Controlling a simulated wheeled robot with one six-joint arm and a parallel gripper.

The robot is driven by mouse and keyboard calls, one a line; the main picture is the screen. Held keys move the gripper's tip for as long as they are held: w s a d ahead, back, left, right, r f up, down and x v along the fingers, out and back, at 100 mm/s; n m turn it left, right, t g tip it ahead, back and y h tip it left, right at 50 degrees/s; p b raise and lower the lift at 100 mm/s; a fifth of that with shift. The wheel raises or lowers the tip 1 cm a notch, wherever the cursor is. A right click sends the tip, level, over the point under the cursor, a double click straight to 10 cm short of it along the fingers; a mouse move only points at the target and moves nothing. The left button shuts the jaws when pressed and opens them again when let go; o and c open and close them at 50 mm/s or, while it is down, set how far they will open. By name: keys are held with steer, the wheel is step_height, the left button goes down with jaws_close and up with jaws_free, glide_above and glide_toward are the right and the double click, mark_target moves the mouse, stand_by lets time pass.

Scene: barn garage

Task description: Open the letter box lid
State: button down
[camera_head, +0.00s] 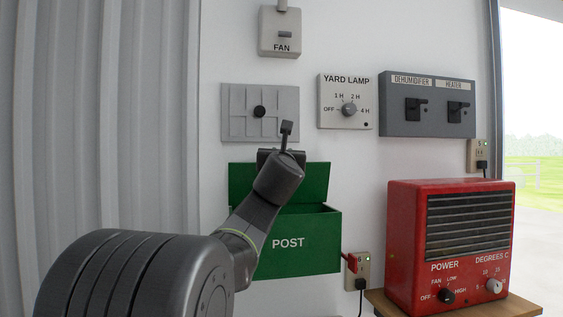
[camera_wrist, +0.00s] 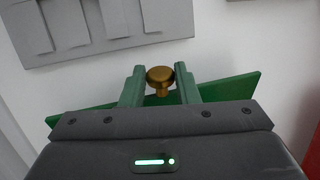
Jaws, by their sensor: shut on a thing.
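The green letter box (camera_head: 300,258) marked POST is fixed to the white wall. Its lid (camera_head: 318,180) stands raised, nearly upright against the wall, and the box's top opening shows below it. In the wrist view, the green lid (camera_wrist: 228,88) lies behind my fingers, with a brass knob (camera_wrist: 160,76) on it. My gripper (camera_wrist: 160,84) has one finger on each side of this knob and is shut on it. In the head view, my wrist covers the middle of the lid and hides the knob and fingertips.
A grey panel with a black knob (camera_head: 233,104) is on the wall just above the lid. The yard lamp dial (camera_head: 335,112) and switch box (camera_head: 395,122) are to its right. A red heater (camera_head: 408,235) stands right of the box, near a socket (camera_head: 362,257). Corrugated wall (camera_head: 100,120) is at left.

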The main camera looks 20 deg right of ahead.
steer(key=c, duration=1.1)
jaws_free()
steer(key=b+v, duration=0.2)
steer(key=v, duration=1.2)
steer(key=shift+d, duration=0.1)
